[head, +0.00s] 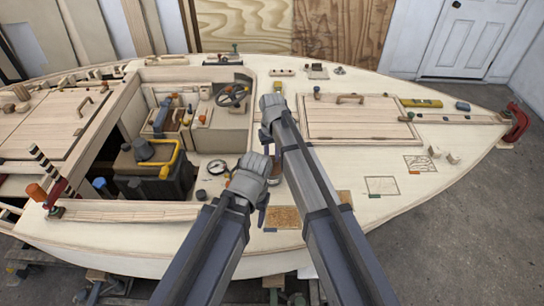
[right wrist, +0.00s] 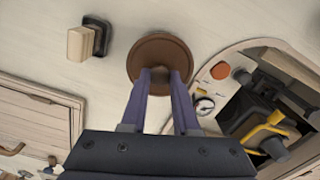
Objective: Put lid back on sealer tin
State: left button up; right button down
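In the right wrist view a round brown lid (right wrist: 135,63) with a small knob shows beyond my fingers. The two fingers of my right gripper (right wrist: 160,76) stand on either side of the knob and appear closed on it. I cannot tell whether the lid is raised or rests on something. I cannot make out the sealer tin for certain.
A wooden hatch (head: 360,125) is on the right. A cream block (right wrist: 78,44) stands near the lid.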

jog(key=shift+c, duration=0.5)
grip_release()
jog(key=shift+r+p, duration=2.6)
jog(key=shift+p, duration=0.05)
jog(key=shift+r+p, duration=0.9)
jog(key=shift+r, duration=0.05)
grip_shut()
jog(key=shift+f+b, duration=0.5)
